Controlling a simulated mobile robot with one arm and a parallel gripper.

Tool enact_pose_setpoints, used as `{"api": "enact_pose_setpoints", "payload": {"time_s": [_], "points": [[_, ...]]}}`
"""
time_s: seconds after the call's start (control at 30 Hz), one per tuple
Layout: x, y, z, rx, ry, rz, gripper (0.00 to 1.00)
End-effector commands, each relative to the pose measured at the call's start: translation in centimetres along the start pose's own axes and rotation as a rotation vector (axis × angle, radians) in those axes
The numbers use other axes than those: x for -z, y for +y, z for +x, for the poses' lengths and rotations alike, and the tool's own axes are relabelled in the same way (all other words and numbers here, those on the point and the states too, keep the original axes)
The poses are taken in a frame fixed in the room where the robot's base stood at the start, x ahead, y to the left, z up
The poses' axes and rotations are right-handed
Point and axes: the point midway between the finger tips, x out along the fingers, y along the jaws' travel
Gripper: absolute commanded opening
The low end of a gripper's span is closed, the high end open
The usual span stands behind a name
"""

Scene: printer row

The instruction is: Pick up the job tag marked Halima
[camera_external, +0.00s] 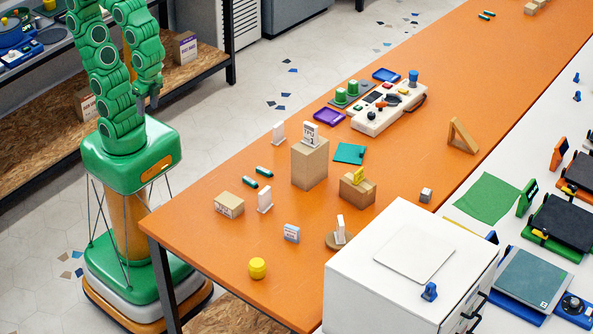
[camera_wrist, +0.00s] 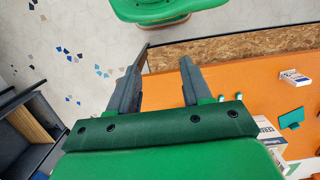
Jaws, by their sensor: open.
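Several small tags stand on the orange table. White upright ones are at the back left (camera_external: 278,132), at the front left (camera_external: 265,200) and on a round brown base (camera_external: 340,226). A white tag with dark print (camera_external: 310,134) stands on a tall cardboard box, and a yellow one (camera_external: 358,176) is on a lower box. A small pale block with bluish print (camera_external: 292,233) stands near the front. I cannot read the name Halima on any of them. My gripper (camera_external: 148,104) is open and empty, left of the table and away from every tag; its fingers also show in the wrist view (camera_wrist: 160,68).
A control panel (camera_external: 388,107) stands farther back. A white cabinet (camera_external: 400,290) stands at the front right. Shelving is behind my arm.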

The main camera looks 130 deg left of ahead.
Motion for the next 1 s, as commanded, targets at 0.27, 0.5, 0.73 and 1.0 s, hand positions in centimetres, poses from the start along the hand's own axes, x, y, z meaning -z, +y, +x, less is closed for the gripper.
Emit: {"api": "enact_pose_setpoints", "payload": {"time_s": [0.27, 0.5, 0.73, 1.0], "points": [[-0.3, 0.0, -2.9, 0.0, 0.005, 0.0, 0.49], [-0.6, 0.0, -4.7, 0.001, 0.005, 0.001, 0.49], [1.9, -1.5, -4.6, 0.052, 0.057, 0.054, 0.49], [6.0, -4.0, -5.0, 0.152, 0.142, 0.16, 0.49]]}}
